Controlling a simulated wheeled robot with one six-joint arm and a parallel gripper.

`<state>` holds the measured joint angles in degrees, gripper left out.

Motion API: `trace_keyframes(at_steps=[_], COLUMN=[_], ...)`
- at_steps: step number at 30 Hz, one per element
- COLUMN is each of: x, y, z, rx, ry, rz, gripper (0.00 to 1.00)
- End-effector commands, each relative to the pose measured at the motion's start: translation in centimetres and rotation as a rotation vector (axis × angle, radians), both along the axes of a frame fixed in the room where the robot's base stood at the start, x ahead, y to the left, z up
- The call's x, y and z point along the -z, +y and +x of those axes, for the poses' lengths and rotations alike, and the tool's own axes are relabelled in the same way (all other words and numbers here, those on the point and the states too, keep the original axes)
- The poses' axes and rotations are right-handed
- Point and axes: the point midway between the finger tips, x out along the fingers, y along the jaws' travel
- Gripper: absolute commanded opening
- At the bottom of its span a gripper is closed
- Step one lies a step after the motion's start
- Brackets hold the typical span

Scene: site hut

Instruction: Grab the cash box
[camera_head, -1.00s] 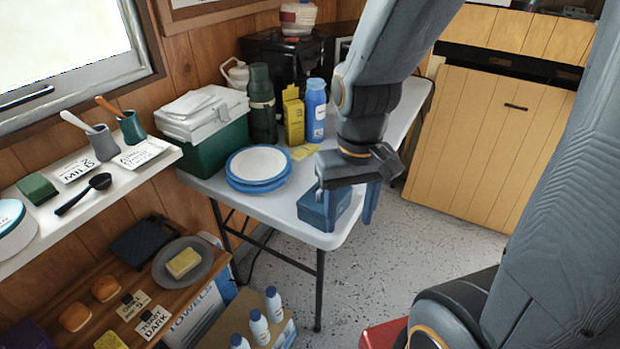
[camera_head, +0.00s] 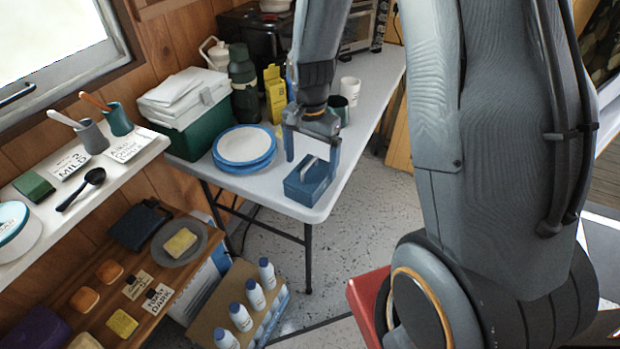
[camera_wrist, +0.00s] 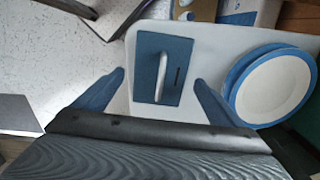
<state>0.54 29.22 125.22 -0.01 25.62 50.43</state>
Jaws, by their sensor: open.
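The cash box (camera_head: 310,181) is a small blue box with a pale handle on its lid. It sits on the white folding table (camera_head: 318,208) near its front corner. In the wrist view the cash box (camera_wrist: 175,82) lies ahead of the fingertips, between their lines, with its slot and handle facing up. My gripper (camera_head: 313,158) is open and empty, pointing down just above the box. In the wrist view the fingers of my gripper (camera_wrist: 158,78) are spread wide to either side, apart from the box.
Stacked blue-rimmed plates (camera_head: 245,148) stand left of the box. A green cooler (camera_head: 195,130), a dark flask (camera_head: 243,90), a yellow carton (camera_head: 275,95) and a dark green mug (camera_head: 339,110) stand further back. Bottles (camera_head: 254,294) stand in a crate below.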

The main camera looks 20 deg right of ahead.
Motion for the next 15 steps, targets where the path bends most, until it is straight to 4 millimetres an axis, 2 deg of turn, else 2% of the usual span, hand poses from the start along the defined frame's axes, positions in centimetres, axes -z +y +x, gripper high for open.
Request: trace_keyframes(at_steps=[5,15], x=[1.3,5.1], y=[0.1,0.3], z=[-0.1,-0.4], rx=[-0.001,-0.002], ry=[0.001,0.001], rz=[0.0,0.0], gripper=[0.91,0.91])
